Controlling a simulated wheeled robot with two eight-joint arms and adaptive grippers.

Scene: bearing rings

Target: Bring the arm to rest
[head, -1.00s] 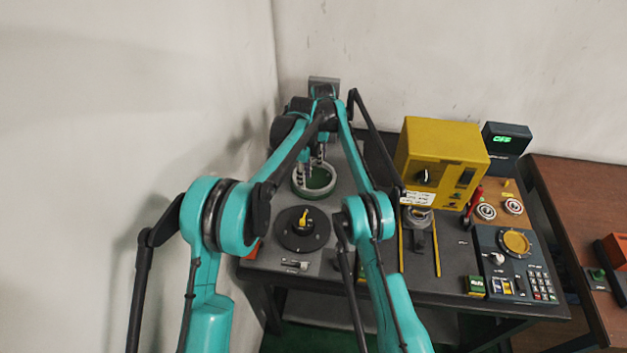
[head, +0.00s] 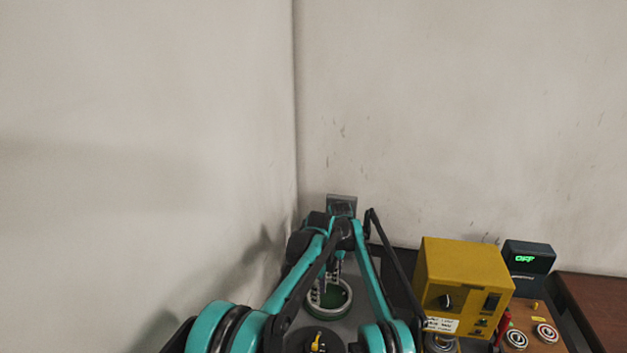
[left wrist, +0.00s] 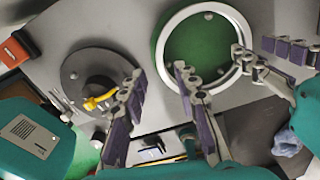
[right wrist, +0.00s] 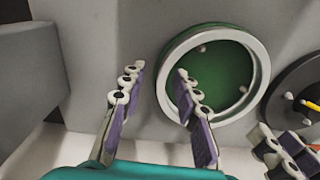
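My left gripper (head: 323,285) is the lower one in the head view, over the round green-floored dish. In the left wrist view its two fingers (left wrist: 160,82) stand apart with nothing between them. My right gripper (head: 338,266) is just beyond it, small and partly hidden by the arms. In the right wrist view its fingers (right wrist: 160,80) are apart and empty. The fingers of each gripper show at the edge of the other's wrist view, so the two are close together. I cannot tell from these views whether they touch.
The round dish (right wrist: 225,75) with a pale rim looks empty apart from small pale pegs. A dark disc (left wrist: 92,65) with a yellow pointer lies beside it. A yellow machine (head: 463,275), an OFF display (head: 528,258) and bearing rings (head: 545,333) stand right. Walls close in at the left and back.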

